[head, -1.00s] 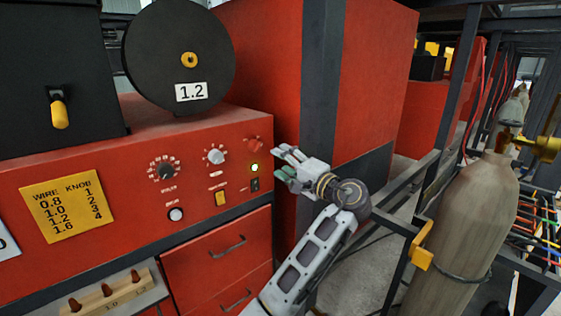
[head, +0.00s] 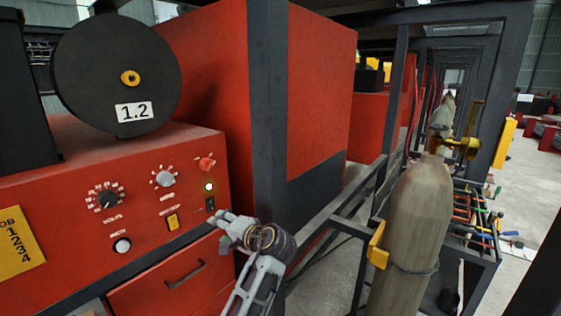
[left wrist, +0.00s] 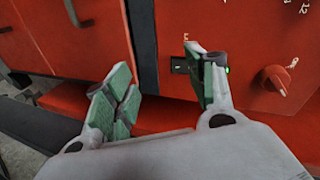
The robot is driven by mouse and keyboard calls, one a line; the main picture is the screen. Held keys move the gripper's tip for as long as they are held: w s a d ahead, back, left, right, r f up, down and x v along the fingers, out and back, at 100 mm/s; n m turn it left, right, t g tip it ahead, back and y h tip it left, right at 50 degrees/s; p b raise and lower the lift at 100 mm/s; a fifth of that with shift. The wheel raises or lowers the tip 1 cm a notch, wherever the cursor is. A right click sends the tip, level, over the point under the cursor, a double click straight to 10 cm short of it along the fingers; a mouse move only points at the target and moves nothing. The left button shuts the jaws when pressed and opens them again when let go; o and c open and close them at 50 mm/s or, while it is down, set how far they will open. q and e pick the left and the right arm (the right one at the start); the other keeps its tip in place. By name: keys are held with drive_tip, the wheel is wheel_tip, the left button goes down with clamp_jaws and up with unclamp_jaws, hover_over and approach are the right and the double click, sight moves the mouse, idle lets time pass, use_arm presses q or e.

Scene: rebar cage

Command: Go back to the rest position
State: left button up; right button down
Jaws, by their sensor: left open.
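My left gripper (head: 224,224) is in front of the lower right corner of the red machine's control panel (head: 70,229), just below and right of a small black rocker switch (head: 211,204). In the left wrist view its two green-padded fingers (left wrist: 163,80) are apart with nothing between them. That view also shows the black switch (left wrist: 180,66), a lit green lamp (left wrist: 227,69) partly behind the right finger, and a red knob (left wrist: 277,80). I cannot tell whether a finger touches the panel. My right gripper is in neither view.
A wire spool (head: 85,77) marked 1.2 sits on the machine. A dark post (head: 268,120) and a metal rail (head: 345,218) stand right of the gripper. A gas cylinder (head: 408,230) stands farther right. Grey floor (head: 325,290) shows between rail and machine.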

use_arm(q)
drive_tip(key=s+a+f+n+g+h, duration=0.1)
drive_tip(key=s+a+f+g+h, duration=0.15)
drive_tip(key=s+f, duration=0.55)
drive_tip(key=s+a+f+n+g+h, duration=0.1)
drive_tip(key=s+a+f+h, duration=0.25)
drive_tip(key=f, duration=0.85)
drive_tip(key=s+f+n+g+h, duration=0.1)
drive_tip(key=s+f+h, duration=0.15)
drive_tip(key=s, duration=0.75)
drive_tip(key=s+f+n+g+h, duration=0.15)
drive_tip(key=s+f, duration=0.25)
drive_tip(key=s, duration=0.7)
wheel_tip(320, 180, down, 34)
drive_tip(key=s+m+g+b, duration=0.1)
drive_tip(key=s+g+b, duration=0.1)
drive_tip(key=s+a+f+b, duration=0.1)
drive_tip(key=s+f, duration=1)
drive_tip(key=s+a+f+g, duration=0.1)
drive_tip(key=s+a+f, duration=0.1)
drive_tip(key=s+f, duration=0.9)
drive_tip(key=shift+s+a+f+h+b, duration=0.25)
drive_tip(key=shift+s+a+h+b, duration=0.05)
drive_tip(key=shift+s+b, duration=0.1)
